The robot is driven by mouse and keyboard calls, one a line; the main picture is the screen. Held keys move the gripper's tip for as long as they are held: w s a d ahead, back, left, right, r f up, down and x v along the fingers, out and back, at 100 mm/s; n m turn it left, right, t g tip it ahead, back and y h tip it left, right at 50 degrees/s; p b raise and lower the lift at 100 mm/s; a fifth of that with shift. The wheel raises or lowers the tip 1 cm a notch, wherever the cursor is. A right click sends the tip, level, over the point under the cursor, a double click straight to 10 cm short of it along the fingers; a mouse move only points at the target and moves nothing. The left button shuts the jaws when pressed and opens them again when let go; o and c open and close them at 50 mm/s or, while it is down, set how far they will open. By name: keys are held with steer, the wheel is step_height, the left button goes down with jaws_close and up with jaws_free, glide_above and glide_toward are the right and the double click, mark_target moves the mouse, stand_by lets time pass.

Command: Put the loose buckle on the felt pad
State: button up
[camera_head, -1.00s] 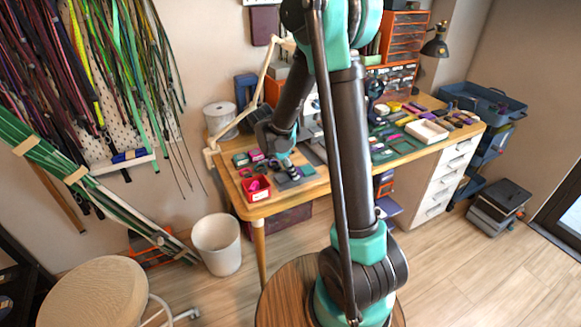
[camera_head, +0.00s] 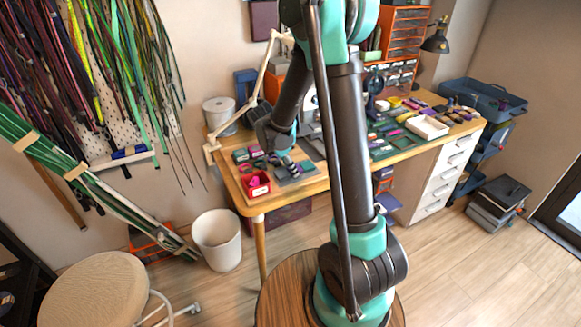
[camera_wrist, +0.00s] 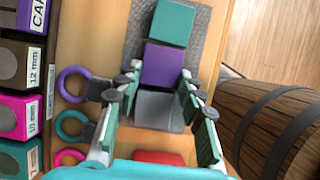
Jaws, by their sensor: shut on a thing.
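The felt pad (camera_wrist: 206,28) is grey and lies on the desk; in the head view it (camera_head: 312,176) is near the desk's left end. A teal block (camera_wrist: 172,23) and a purple block (camera_wrist: 165,66) sit on it in a row. I cannot tell whether that piece touches the pad. In the head view my gripper (camera_head: 285,153) is small and partly hides what it holds.
Purple (camera_wrist: 73,84) and teal (camera_wrist: 70,125) rings lie left of the pad, near labelled boxes (camera_wrist: 15,68). A red bin (camera_head: 257,185) stands at the desk's front left corner. A lamp arm (camera_head: 262,85) rises behind. A white tray (camera_head: 427,128) is farther right.

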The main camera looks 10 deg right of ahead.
steer(key=o, duration=1)
steer(key=shift+o, duration=0.2)
steer(key=v, duration=1.1)
steer(key=s+d+f+m+t+y, duration=0.1)
steer(key=s+d+f+m, duration=0.1)
steer(key=s+m, duration=0.4)
steer(key=s+d+f+m+t+y, duration=0.1)
steer(key=s+d+f+m+y, duration=0.1)
steer(key=s+d+m, duration=0.2)
steer(key=s+d+f+m+y, duration=0.1)
steer(key=s+d+m, duration=0.3)
steer(key=s+m, duration=0.6)
steer(key=shift+f+m+t, duration=0.4)
steer(key=shift+f+m, duration=0.2)
steer(key=shift+m, duration=0.2)
